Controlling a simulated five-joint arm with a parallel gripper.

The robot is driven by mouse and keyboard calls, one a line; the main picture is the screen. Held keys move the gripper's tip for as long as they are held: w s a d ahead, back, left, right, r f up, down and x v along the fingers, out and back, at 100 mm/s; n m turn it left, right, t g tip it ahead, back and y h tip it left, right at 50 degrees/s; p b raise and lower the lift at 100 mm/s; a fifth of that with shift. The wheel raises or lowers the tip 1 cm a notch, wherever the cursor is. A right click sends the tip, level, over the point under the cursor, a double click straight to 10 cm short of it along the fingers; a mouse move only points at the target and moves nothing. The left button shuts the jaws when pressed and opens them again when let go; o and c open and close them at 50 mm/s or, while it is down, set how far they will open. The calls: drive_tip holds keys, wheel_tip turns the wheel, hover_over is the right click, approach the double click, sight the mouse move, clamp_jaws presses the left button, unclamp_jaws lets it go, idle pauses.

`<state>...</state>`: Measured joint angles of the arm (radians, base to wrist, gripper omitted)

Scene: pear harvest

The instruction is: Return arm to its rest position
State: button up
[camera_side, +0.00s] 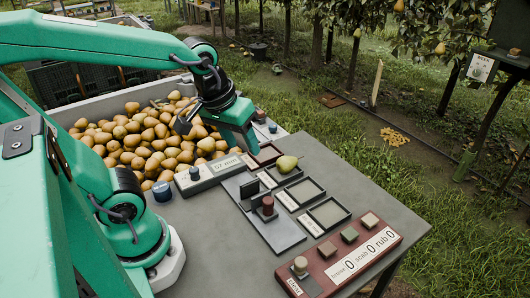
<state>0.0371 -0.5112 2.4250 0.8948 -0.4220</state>
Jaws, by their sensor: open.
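My green arm reaches in from the left of the side view. My gripper (215,128) points down above the table's back edge, beside the bin of pears (150,135). Its jaws are open, and I see no pear between them. A single yellow-green pear (288,163) sits at the back of the row of small dark trays, to the right of my gripper and apart from it. The gripper's far side is partly hidden.
The grey table (365,190) holds a display box (210,172), square trays (328,213), a dark plate with a red-topped knob (267,206) and a red counter panel (340,262). Trees and a wooden stake (376,84) stand beyond on grass.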

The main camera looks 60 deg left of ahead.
drive_tip(key=s+m, duration=0.1)
drive_tip(key=s+r+m+t, duration=0.1)
drive_tip(key=m, duration=0.1)
drive_tip(key=s+a+r+m, duration=0.1)
drive_tip(key=shift+r+t, duration=0.25)
drive_tip(key=shift+t, duration=0.15)
idle(0.9)
